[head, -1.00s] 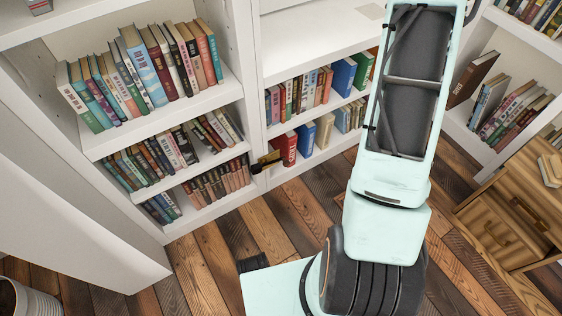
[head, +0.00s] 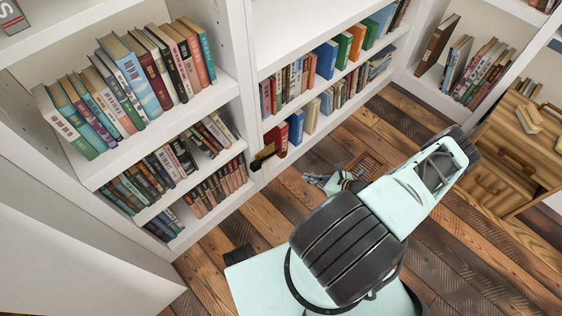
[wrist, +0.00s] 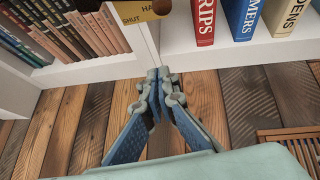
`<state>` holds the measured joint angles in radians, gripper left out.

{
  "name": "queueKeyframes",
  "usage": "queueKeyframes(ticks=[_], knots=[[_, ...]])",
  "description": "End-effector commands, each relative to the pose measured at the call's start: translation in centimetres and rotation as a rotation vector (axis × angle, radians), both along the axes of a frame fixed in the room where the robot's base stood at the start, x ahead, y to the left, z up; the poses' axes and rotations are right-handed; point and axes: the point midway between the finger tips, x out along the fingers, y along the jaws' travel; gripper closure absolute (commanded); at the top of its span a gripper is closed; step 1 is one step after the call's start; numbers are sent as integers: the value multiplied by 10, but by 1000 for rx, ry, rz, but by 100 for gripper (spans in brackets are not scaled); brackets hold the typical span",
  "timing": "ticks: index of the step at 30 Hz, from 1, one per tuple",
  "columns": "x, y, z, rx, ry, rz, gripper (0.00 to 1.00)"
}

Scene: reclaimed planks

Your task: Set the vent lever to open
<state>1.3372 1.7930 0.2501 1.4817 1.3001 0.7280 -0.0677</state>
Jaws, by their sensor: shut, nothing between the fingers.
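The vent lever's fitting (head: 263,157), brass and dark, is on the white upright between two bookcases, low down in the head view. In the wrist view its yellowish plate (wrist: 132,12) is at the top edge, with "SHUT" and part of another word readable. Dark brown parts beside the plate are cut off by the frame, so the lever's setting cannot be told. My gripper (wrist: 158,78) has its blue-grey fingers together and empty, in front of and below the plate, apart from it. In the head view my gripper (head: 338,182) is low over the floor, right of the fitting.
Bookshelves full of books (head: 150,75) stand left and behind. A red book (wrist: 205,22) stands on the low shelf right of the plate. A slatted wooden floor grille (head: 367,164) lies in the planks. A wooden drawer cabinet (head: 510,150) stands at right. The floor between is clear.

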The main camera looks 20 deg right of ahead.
Motion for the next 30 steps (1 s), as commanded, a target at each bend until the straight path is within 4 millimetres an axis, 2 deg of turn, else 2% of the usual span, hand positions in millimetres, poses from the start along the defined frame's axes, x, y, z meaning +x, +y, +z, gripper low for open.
queueKeyframes(ticks=[4,11,24,27,30], knots=[[10,0,-6,72,-38,-128,100],[24,3,-14,95,-52,-169,100],[97,34,-58,94,-49,-165,100],[99,31,-37,92,-51,-167,100],[101,31,-26,93,-51,-167,100]])
